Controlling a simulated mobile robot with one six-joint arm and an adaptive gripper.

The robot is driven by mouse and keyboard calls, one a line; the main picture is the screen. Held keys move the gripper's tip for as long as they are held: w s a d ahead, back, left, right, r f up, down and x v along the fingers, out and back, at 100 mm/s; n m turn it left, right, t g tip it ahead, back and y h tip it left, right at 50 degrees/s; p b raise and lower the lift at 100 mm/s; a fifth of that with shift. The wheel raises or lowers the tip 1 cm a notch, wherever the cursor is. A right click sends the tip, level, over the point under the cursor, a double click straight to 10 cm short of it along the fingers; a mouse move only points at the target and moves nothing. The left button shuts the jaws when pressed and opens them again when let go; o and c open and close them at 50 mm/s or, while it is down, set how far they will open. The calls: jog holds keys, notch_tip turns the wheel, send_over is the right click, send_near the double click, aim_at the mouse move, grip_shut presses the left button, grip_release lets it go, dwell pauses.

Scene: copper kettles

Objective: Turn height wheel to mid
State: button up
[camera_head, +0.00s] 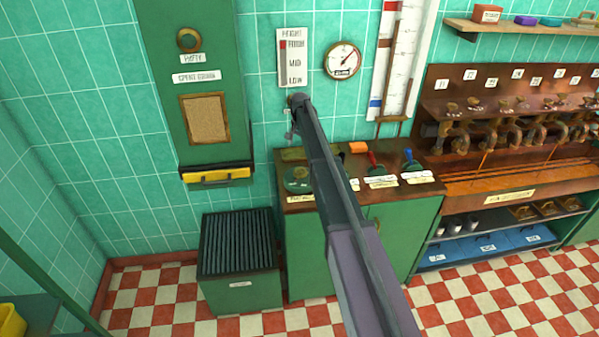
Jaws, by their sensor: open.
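The height gauge (295,57) is a white plate on the tiled wall, labelled high, mid and low from top to bottom. My arm reaches up from the lower right to the wall just below this gauge. My gripper (291,128) shows as small grey parts at the arm's end, open, in front of the wall. A small brown piece shows beside the arm's end and may be part of the height wheel. The wheel itself is mostly hidden, and I cannot tell whether my gripper touches it.
A round dial (342,61) hangs right of the gauge. Below is a green cabinet (300,245) with coloured-handled tools on top. A green wall cabinet (190,75) is to the left, above a ribbed bin (238,245). A copper rack (500,130) stands right.

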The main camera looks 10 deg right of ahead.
aim_at(300, 171)
jog(key=shift+f+b, duration=6.55)
jog(key=shift+f, duration=0.15)
jog(key=c, duration=0.8)
jog(key=shift+o, duration=0.2)
